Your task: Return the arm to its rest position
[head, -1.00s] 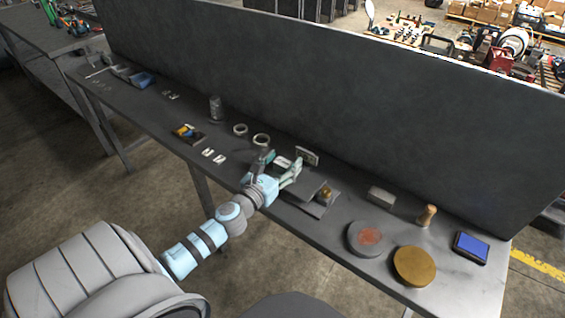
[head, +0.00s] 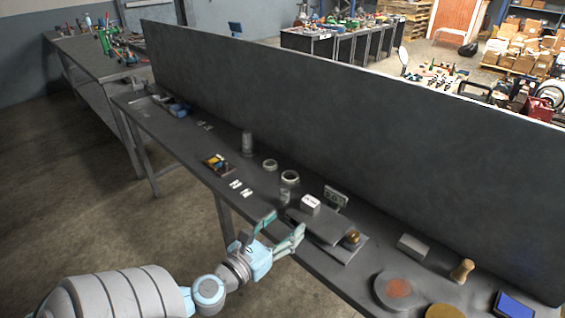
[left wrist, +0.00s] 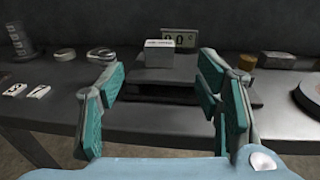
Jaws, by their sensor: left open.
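My left gripper (head: 279,232) is open and empty near the front edge of the bench, in front of a dark scale-like stand (head: 325,228). A small white box (head: 310,204) sits on the stand's top. In the left wrist view, the open fingers of the left gripper (left wrist: 166,100) frame the white box (left wrist: 160,54) and stand apart from it. A small display (head: 335,198) reading digits stands behind the stand; it also shows in the left wrist view (left wrist: 179,38). My right gripper is not in view.
The long bench (head: 165,139) runs along a dark panel (head: 350,115). Tape rings (head: 289,177), white tags (head: 241,188), a wooden-handled stamp (head: 462,270), a grey block (head: 412,246), a round pad (head: 398,290) and a blue-screened device (head: 513,306) lie on it. Floor in front is clear.

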